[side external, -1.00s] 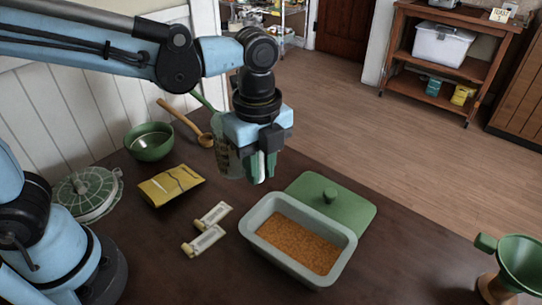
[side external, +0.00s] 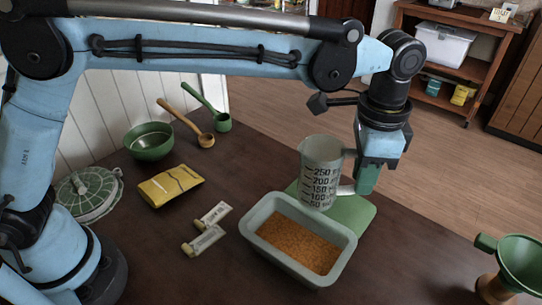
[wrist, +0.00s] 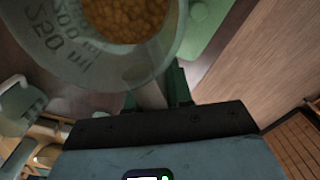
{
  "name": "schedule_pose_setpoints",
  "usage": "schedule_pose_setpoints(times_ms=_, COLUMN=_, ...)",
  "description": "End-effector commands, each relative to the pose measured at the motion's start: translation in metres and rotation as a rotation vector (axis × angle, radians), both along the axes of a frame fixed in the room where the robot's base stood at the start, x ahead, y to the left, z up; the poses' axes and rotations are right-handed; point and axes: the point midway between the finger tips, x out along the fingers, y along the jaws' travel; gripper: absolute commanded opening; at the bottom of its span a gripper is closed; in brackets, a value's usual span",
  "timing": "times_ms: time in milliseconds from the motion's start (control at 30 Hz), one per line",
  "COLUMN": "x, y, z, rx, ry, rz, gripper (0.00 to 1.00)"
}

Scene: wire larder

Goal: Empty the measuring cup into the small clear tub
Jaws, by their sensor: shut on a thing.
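The measuring cup (side external: 321,172) is see-through with dark volume marks. It stands upright in the air in the side view. My gripper (side external: 367,180) is shut on its handle, to the right of the cup. In the wrist view the cup (wrist: 90,62) fills the top left. Orange-brown grains (wrist: 128,14) show in its round base area; I cannot tell whether they lie inside it or show through. A grey-green rectangular tub (side external: 262,213) with orange grains sits on the table below and left of the cup. It looks opaque; no small clear tub is clearly identifiable.
A green lid (side external: 356,217) lies behind the tub. A green funnel (side external: 522,262) stands far right. Two small packets (side external: 207,228), a yellow pouch (side external: 170,184) and a green bowl (side external: 149,143) are left. Pale blurred shapes (wrist: 18,108) fill the wrist view's left edge.

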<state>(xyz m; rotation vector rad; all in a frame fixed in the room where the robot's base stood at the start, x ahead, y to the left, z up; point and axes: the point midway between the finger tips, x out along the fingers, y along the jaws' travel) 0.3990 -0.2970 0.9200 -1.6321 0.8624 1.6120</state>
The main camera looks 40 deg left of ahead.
Motion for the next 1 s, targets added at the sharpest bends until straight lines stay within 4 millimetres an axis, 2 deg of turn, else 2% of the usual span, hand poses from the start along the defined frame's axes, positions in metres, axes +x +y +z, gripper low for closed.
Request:
schedule_pose_setpoints(times_ms=167, x=0.003, y=-0.001, z=0.001, rx=-0.001, ry=-0.106, rz=0.004, gripper=0.0)
schedule_pose_setpoints(times_ms=267, x=0.008, y=-0.001, z=0.003, rx=-0.001, ry=-0.234, rz=0.002, gripper=0.0)
schedule_pose_setpoints(times_ms=333, x=0.01, y=-0.001, z=0.002, rx=-0.001, ry=-0.224, rz=0.006, gripper=0.0)
schedule_pose_setpoints(times_ms=600, x=0.013, y=-0.002, z=-0.013, rx=-0.001, ry=-0.383, rz=0.003, gripper=0.0)
schedule_pose_setpoints(times_ms=1000, x=0.014, y=-0.002, z=-0.016, rx=-0.001, ry=-0.439, rz=0.003, gripper=0.0)
